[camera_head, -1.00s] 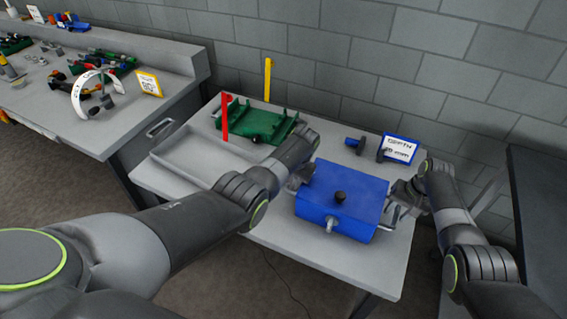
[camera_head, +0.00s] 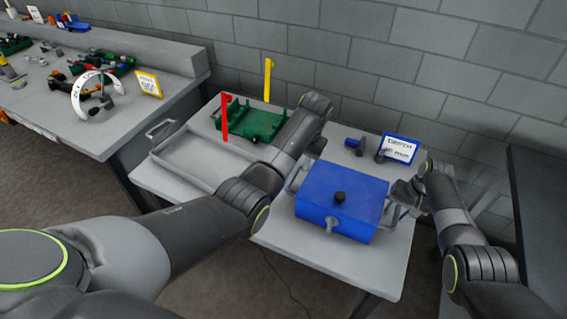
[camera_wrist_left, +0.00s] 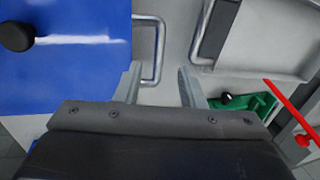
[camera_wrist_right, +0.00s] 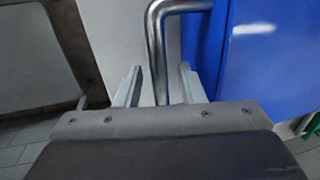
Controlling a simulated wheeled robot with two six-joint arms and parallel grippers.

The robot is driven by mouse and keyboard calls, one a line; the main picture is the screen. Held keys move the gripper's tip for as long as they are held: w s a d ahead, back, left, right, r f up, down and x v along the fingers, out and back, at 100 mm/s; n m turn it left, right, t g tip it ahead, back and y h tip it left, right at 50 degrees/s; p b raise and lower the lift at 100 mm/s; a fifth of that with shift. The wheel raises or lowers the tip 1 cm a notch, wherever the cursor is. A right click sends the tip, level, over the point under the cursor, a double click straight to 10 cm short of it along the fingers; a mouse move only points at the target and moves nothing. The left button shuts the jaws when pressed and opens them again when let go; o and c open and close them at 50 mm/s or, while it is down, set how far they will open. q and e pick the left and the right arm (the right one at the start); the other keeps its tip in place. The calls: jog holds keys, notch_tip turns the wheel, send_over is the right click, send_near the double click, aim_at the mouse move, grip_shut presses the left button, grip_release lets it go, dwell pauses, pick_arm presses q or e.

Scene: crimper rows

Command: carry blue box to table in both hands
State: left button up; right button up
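The blue box (camera_head: 341,196) sits on the grey table (camera_head: 290,245), with a black knob on its lid and a metal handle at each side. My right gripper (camera_head: 402,197) is at the box's right side. In the right wrist view its fingers (camera_wrist_right: 160,70) are open either side of the right handle (camera_wrist_right: 157,40).
A grey tray (camera_head: 190,160) with handles and a green holder (camera_head: 250,123) stand left of the box. A red post (camera_head: 225,118) and a yellow post (camera_head: 267,80) rise nearby. A sign (camera_head: 398,148) stands behind the box. A cluttered workbench (camera_head: 130,105) is at left.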

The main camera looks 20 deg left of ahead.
jog(key=shift+r, duration=0.1)
jog(key=shift+w+r, duration=0.1)
jog(key=shift+r, duration=0.1)
pick_arm(q)
jog(key=shift+d+r, duration=0.1)
jog(key=shift+r, duration=0.35)
pick_arm(e)
notch_tip(320, 180, up, 11)
jog(key=d, duration=0.2)
jog(key=shift+d, duration=0.2)
jog(key=shift+s, duration=0.2)
